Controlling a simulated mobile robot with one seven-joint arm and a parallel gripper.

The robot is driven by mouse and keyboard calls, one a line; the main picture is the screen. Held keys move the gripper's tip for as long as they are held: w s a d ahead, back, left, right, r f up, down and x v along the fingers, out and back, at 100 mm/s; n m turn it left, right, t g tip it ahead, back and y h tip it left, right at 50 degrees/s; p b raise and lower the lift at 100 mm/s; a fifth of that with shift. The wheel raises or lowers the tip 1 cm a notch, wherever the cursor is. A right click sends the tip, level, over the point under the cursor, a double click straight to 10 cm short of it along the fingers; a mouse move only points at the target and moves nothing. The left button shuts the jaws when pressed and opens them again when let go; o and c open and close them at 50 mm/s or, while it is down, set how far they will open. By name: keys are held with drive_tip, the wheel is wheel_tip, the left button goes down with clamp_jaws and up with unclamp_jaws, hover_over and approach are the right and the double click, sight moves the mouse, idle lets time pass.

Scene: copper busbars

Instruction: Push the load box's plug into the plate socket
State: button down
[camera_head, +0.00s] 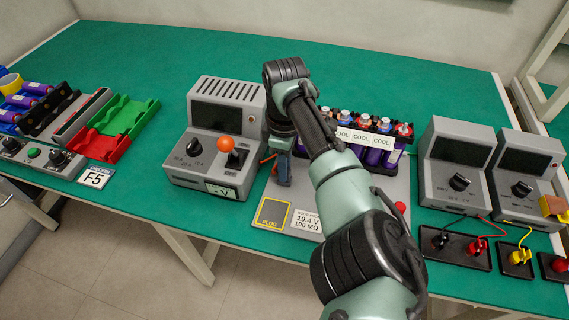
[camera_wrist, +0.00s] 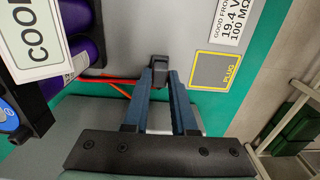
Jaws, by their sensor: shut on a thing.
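The load box (camera_head: 214,140) is a grey box with a dark screen, an orange ball knob and a black dial, left of my arm. The grey plate (camera_head: 398,186) carries a yellow square marked PLUG (camera_head: 271,214), also in the wrist view (camera_wrist: 216,71). My gripper (camera_head: 284,180) points down over the plate's left part. In the wrist view my gripper (camera_wrist: 160,75) is shut on a small black plug (camera_wrist: 159,62) at its fingertips. A red cable (camera_wrist: 112,79) runs toward the fingers. I cannot make out the socket opening or whether the plug touches it.
A row of purple cells with COOL labels (camera_head: 380,140) stands behind my arm on the plate. Two grey meters (camera_head: 455,165) with lead trays (camera_head: 455,247) are at the right. Red and green holders (camera_head: 115,125) lie at the left. The green bench behind is clear.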

drive_tip(key=shift+f, duration=0.2)
drive_tip(key=c, duration=0.6)
unclamp_jaws()
drive_tip(key=shift+c, duration=0.2)
drive_tip(key=shift+r, duration=0.15)
wheel_tip(320, 180, up, 6)
drive_tip(key=p, duration=0.6)
